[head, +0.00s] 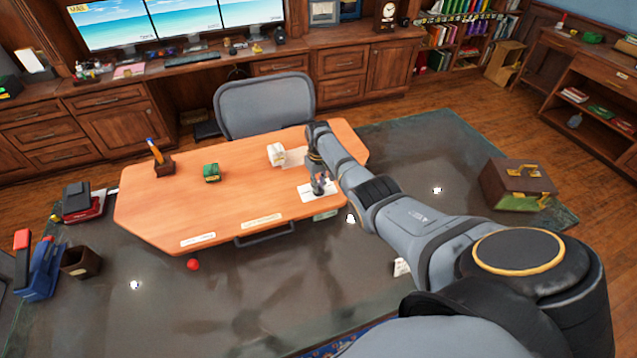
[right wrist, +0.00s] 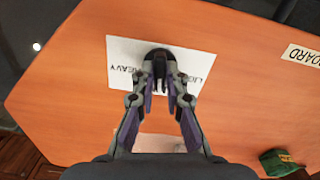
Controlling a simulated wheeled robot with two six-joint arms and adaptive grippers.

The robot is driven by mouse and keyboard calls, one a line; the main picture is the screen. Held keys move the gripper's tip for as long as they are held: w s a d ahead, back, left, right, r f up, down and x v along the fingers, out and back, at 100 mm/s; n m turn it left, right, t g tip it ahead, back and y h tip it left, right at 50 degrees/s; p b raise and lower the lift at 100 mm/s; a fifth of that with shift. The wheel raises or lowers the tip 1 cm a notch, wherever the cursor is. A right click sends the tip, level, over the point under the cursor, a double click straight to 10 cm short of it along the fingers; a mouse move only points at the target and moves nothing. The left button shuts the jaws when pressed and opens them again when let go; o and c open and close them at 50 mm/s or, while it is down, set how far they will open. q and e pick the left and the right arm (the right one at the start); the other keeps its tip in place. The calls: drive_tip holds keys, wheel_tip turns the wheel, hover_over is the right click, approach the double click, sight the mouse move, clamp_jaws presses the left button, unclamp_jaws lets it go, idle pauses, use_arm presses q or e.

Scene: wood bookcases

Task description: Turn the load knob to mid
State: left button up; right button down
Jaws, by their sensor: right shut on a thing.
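The load knob (right wrist: 157,54) is a dark round knob on a white card (right wrist: 122,50) on the orange desk. The card reads HEAVY on the left and LIGHT on the right in the right wrist view, both upside down. My right gripper (right wrist: 160,84) is shut on the knob from above, and its fingers hide part of it. In the head view the right gripper (head: 319,188) points down over the card (head: 307,195) near the desk's right end. I cannot tell which mark the knob points to. My left gripper is not in view.
The desk (head: 215,220) also carries a white object (head: 276,154), a green box (head: 212,172) and a pen holder (head: 164,166). A grey chair (head: 265,105) stands behind it. A brown case (head: 517,184) stands on the floor at right. The desk's middle is clear.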

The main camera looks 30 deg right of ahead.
drive_tip(key=shift+m, duration=1)
drive_tip(key=c, duration=1.4)
unclamp_jaws()
wheel_tip(320, 180, up, 12)
drive_tip(key=shift+r, duration=0.1)
